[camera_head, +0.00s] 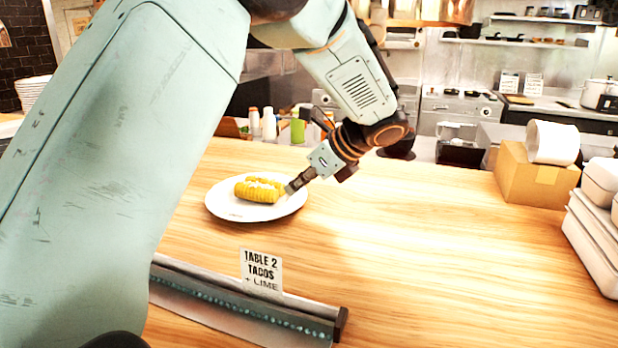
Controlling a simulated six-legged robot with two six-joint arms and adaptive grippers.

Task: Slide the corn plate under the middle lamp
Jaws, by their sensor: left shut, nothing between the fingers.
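The corn plate (226,209) is a white round plate on the wooden counter, left of the picture's middle. Yellow corn (257,190) lies on it. My left gripper (290,188) is shut with nothing in it, and its fingertips are at the plate's right side, close to the corn. I cannot tell whether they touch the plate. At the top, copper-coloured lamp shades (440,10) show only in part, and I cannot tell which is the middle lamp. A bright patch of light lies on the counter right of the plate. My right gripper is not in view.
A ticket rail (240,305) holding a "Table 2 tacos + lime" slip (261,271) lies in front of the plate. A cardboard box (530,180) with a white roll (552,142) and stacked white containers (597,225) stand at the right. The counter between is clear.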

